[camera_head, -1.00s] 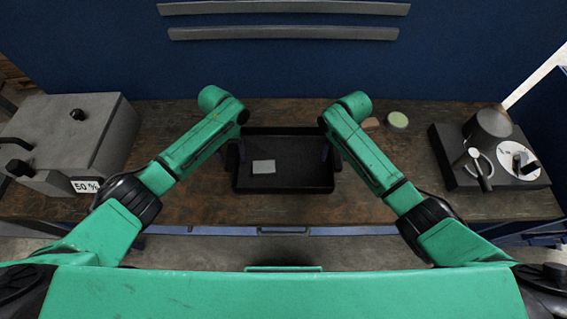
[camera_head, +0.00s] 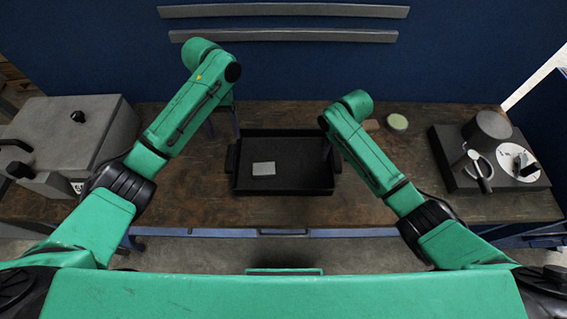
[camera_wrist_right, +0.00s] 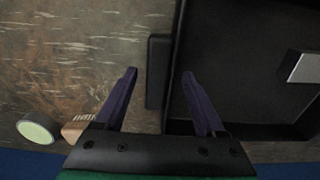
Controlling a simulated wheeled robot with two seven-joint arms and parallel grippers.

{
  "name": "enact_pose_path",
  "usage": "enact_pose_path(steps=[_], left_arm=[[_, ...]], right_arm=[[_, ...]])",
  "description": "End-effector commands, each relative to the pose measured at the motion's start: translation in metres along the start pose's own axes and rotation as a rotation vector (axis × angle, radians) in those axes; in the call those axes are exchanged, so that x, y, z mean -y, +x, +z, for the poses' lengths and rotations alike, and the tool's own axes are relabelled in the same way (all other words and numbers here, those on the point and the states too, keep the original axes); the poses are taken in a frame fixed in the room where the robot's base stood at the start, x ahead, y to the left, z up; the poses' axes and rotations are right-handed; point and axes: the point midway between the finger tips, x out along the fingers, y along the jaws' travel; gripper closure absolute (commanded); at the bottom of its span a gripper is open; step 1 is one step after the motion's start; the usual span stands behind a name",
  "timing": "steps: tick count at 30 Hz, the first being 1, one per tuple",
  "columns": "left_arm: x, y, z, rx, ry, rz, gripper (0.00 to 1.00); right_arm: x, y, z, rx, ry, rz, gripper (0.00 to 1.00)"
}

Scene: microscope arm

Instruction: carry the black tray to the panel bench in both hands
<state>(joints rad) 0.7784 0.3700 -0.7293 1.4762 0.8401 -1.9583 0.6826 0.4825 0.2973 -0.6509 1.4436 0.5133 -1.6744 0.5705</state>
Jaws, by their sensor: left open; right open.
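The black tray (camera_head: 285,186) sits on the brown workbench in front of me, with a small light grey block (camera_head: 263,168) lying inside it. My left gripper (camera_head: 222,130) is open and empty, above the bench just beyond the tray's left back corner, mostly hidden behind its arm. My right gripper (camera_wrist_right: 160,74) is open at the tray's right side. In the right wrist view its fingers are on either side of the tray's side handle (camera_wrist_right: 158,70), one over the bench and one over the tray's inside. I cannot tell its height or any contact.
A grey box (camera_head: 75,135) with black knobs stands at the left of the workbench (camera_head: 390,120). A dark microscope-like device (camera_head: 487,130) stands at the right. A round green-topped item (camera_head: 397,122) and a small brown block (camera_head: 371,125) lie behind my right arm.

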Motion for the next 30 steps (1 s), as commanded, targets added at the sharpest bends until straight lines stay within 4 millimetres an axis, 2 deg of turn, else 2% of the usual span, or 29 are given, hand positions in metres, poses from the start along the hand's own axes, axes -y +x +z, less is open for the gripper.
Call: enact_pose_path(steps=[9, 12, 16, 30], left_arm=[[0.000, 0.001, 0.000, 0.000, 0.000, 0.000, 0.28], [0.000, 0.001, 0.000, 0.000, 0.000, 0.000, 0.28], [0.000, 0.001, 0.000, 0.000, 0.000, 0.000, 0.28], [0.000, 0.001, 0.000, 0.000, 0.000, 0.000, 0.28]], right_arm=[[0.000, -0.082, -0.001, -0.006, 0.000, -0.001, 0.28], [0.000, -0.100, -0.001, -0.004, 0.000, 0.000, 0.28], [-0.001, -0.110, 0.000, -0.002, 0.000, 0.000, 0.28], [-0.001, -0.110, 0.000, -0.001, 0.001, 0.001, 0.28]])
